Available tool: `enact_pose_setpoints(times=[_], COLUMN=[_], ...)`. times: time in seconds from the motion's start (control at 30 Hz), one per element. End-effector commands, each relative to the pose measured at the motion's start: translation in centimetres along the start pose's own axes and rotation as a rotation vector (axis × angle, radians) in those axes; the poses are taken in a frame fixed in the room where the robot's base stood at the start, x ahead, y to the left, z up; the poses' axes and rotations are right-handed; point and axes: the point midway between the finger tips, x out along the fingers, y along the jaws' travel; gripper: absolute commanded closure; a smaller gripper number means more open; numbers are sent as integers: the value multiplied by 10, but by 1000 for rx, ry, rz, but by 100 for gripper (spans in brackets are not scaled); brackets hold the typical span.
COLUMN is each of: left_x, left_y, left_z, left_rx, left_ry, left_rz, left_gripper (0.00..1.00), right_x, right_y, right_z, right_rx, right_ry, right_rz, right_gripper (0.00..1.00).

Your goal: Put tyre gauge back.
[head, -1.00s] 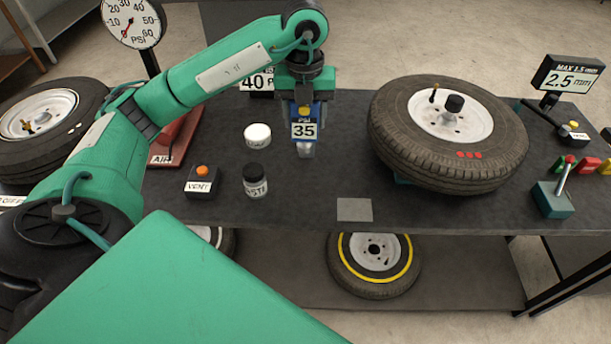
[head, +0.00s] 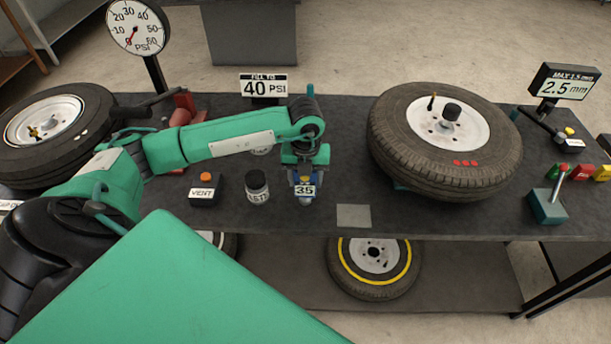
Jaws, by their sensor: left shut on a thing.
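The tyre gauge (head: 305,190) is a small blue tool with a display reading 35 in the head view. My left gripper (head: 304,177) is shut on it and points down. The gauge is low over the front middle of the bench, left of a flat grey square (head: 354,216). I cannot tell whether its lower end touches the bench top. My right gripper is not in view.
A black-capped jar (head: 257,187) and a vent button box (head: 205,190) stand left of the gauge. A large tyre (head: 445,140) lies to the right. The 40 PSI sign (head: 264,86) stands behind. Bare bench surrounds the grey square (head: 354,216).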

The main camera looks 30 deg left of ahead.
Motion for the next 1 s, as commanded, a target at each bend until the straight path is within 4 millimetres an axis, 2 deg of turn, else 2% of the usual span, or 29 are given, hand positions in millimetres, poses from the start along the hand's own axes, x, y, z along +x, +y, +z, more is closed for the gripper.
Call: enact_pose_setpoints(times=[0.37, 0.4, 0.5, 0.83, 0.93, 1.0], left_x=[8, 7, 6, 3, -3, -14], left_y=[0, 0, 0, 0, -1, -1], left_z=[0, 0, 0, 0, 1, 1], left_rx=[1, 1, 1, 1, 1, 3], left_ry=[0, 0, 0, 0, -3, -4], left_rz=[-1, 0, 0, 0, -3, -4], left_gripper=[72, 44, 26, 26, 26, 26], right_x=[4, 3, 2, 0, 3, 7], right_y=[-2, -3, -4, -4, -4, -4], right_z=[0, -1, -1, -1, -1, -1], right_rx=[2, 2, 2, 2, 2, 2], right_ry=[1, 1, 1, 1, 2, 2], right_rz=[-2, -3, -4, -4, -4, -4], right_gripper=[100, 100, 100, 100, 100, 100])
